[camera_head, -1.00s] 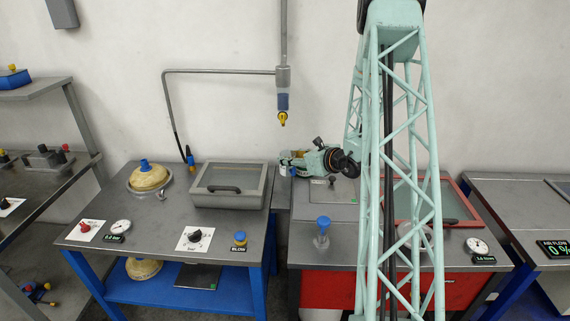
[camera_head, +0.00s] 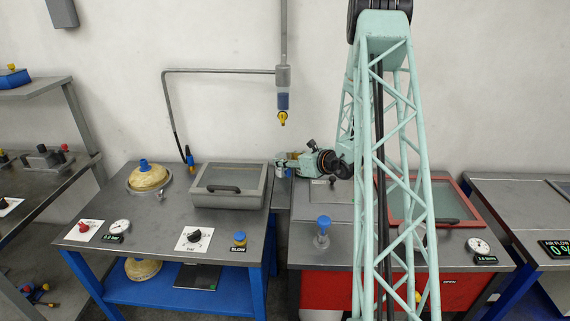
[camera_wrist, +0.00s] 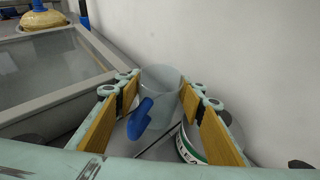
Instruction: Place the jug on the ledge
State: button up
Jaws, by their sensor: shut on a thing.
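The jug (camera_wrist: 160,92) is a clear, greyish vessel with a blue handle (camera_wrist: 141,118), seen between the fingers in the wrist view. My gripper (camera_wrist: 158,88) is shut on it, one pad on each side. In the head view my gripper (camera_head: 281,163) is at the back, near the gap between the two middle benches; the jug is mostly hidden there, with only a small blue spot showing. I cannot tell which surface is the ledge.
A glass-lidded box (camera_head: 229,186) stands on the left bench, close to my gripper. A container with a green-and-white label (camera_wrist: 190,146) is below the right finger. A pipe with a yellow-tipped nozzle (camera_head: 282,118) hangs above. The wall is just behind.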

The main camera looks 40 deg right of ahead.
jog(key=shift+f, duration=0.55)
jog(key=shift+f, duration=0.15)
jog(key=o, duration=0.7)
jog(key=shift+p+v, duration=0.75)
jog(key=shift+v, duration=5.3)
